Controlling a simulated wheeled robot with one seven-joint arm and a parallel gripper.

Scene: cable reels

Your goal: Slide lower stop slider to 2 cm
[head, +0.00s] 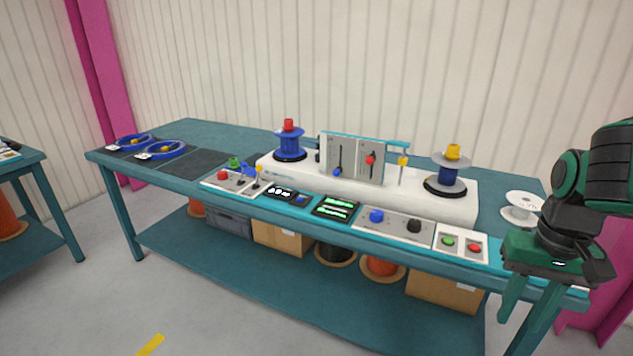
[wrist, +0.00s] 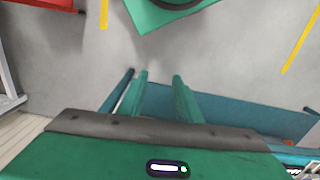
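A grey upright panel (head: 352,158) stands on the white raised unit on the bench. It has two vertical slots: the left one holds a blue knob (head: 337,172) near its lower end, and the right one holds a red knob (head: 370,160) higher up. The labels are too small to read, so I cannot tell which is the lower stop slider. My gripper (head: 522,312) points down in front of the bench's right end, well away from the panel. In the wrist view, its two green fingers (wrist: 160,80) are apart with nothing between them.
The bench (head: 230,140) carries a blue reel (head: 289,143) and a yellow-topped reel (head: 447,172) beside the panel. Control boxes with knobs and buttons (head: 461,243) line the front edge. A white spool (head: 521,207) stands near my arm. The floor in front is clear.

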